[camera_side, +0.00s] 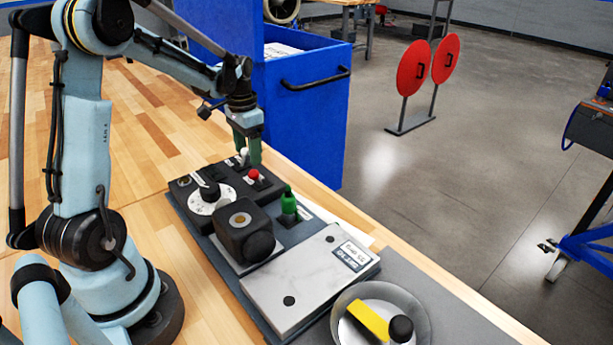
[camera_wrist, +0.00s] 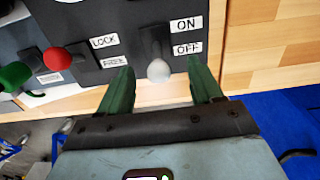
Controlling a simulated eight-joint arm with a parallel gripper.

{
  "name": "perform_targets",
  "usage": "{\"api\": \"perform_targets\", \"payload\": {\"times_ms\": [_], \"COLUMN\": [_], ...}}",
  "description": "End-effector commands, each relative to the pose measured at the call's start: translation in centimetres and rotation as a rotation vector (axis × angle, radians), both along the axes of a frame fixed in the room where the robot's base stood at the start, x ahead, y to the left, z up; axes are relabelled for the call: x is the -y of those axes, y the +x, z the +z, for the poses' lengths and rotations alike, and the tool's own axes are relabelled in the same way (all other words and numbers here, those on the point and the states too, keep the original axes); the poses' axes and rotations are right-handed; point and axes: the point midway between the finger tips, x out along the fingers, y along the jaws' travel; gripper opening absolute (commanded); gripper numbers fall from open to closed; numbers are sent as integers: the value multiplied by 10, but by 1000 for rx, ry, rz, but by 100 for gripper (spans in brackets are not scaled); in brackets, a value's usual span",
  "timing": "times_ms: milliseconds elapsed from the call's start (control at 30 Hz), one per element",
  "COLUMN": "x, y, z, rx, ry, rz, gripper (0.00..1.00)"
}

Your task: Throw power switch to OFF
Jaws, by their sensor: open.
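The power switch is a dark lever with a whitish ball tip (camera_wrist: 158,72) on a black panel (camera_wrist: 110,15). In the wrist view, the ON label (camera_wrist: 185,26) is beside the lever's upper part and the OFF label (camera_wrist: 187,48) is below it. The ball tip appears lower than the OFF label; the lever's exact setting is hard to judge from this angle. My gripper (camera_wrist: 158,67) is open, with one green finger on each side of the ball and visible gaps to both. In the side view, my gripper (camera_side: 247,147) is down at the panel's far end, partly covering the switch.
A red lever (camera_wrist: 57,59) with LOCK/FREE labels and a green knob (camera_wrist: 15,76) are left of the switch. In the side view, a dial (camera_side: 211,198), a black box (camera_side: 246,228) and a marble-look plate (camera_side: 310,275) are nearer. A blue cabinet (camera_side: 300,125) stands behind.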

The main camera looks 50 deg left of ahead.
Motion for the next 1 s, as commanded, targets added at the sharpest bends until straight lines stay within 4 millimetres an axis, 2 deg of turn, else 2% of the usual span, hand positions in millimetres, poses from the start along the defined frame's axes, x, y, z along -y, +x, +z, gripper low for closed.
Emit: {"api": "perform_targets", "payload": {"times_ms": [1000], "x": [0], "y": [0], "z": [68], "rx": [0], "ry": [0], "rz": [0], "gripper": [65]}}
